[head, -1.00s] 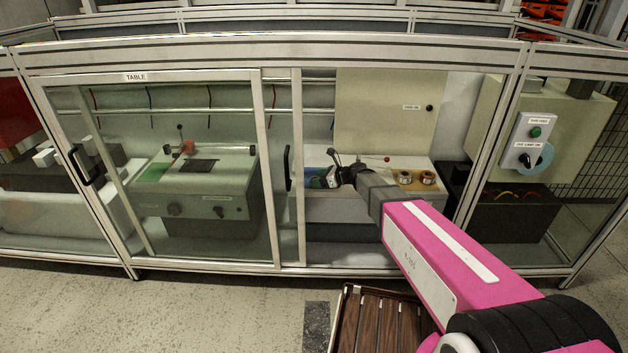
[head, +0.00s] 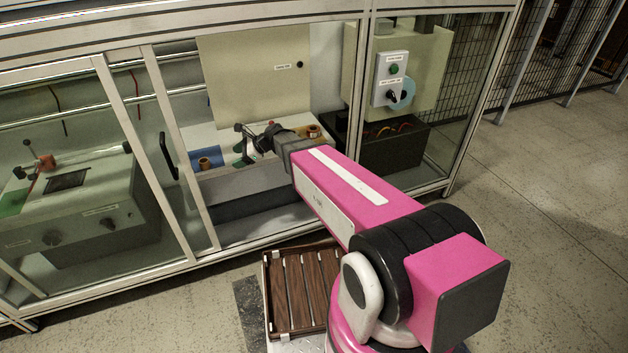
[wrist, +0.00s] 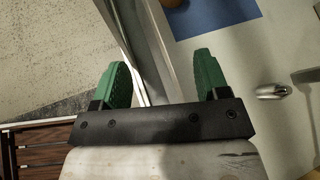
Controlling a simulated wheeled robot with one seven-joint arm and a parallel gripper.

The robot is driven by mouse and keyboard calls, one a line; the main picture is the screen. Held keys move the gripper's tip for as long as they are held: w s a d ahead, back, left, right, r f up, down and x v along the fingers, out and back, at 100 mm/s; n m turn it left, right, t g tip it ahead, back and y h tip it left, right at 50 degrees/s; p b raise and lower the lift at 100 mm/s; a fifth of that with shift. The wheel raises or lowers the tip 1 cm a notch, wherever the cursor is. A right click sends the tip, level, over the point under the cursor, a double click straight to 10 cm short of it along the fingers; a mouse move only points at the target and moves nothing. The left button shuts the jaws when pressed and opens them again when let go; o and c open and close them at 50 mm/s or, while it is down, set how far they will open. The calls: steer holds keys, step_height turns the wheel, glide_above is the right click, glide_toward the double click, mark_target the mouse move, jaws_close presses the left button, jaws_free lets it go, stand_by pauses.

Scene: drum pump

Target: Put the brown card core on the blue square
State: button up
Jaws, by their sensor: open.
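The brown card core (head: 204,163) stands upright on the blue square (head: 213,152) on the pale bench inside the enclosure. In the wrist view only the lower edge of the core (wrist: 172,3) shows at the top, on the blue square (wrist: 222,14). My gripper (head: 241,155) is just to the right of the blue square in the head view, apart from the core. In the wrist view its two green fingers (wrist: 162,70) are spread wide with nothing between them.
Copper-coloured coils (head: 313,132) sit on the bench behind my wrist, partly hidden. The sliding door's frame post (head: 181,150) stands left of the opening. A silver knob (wrist: 273,91) lies right of my fingers in the wrist view. A slatted brown wooden crate (head: 300,290) is below, outside.

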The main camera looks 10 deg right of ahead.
steer(key=s+d+f+n+g+h, duration=0.1)
steer(key=s+d+n+h, duration=0.4)
steer(key=d, duration=0.9)
steer(key=s+d+f+n+g+h, duration=0.1)
steer(key=s+d+f+n+h, duration=0.2)
steer(key=s+d+n+h, duration=0.3)
steer(key=s+d+n, duration=0.5)
steer(key=d+n, duration=0.1)
steer(key=d, duration=0.3)
steer(key=shift+s+d+f+h, duration=0.15)
steer(key=shift+s+d+h, duration=0.15)
steer(key=shift+s, duration=0.05)
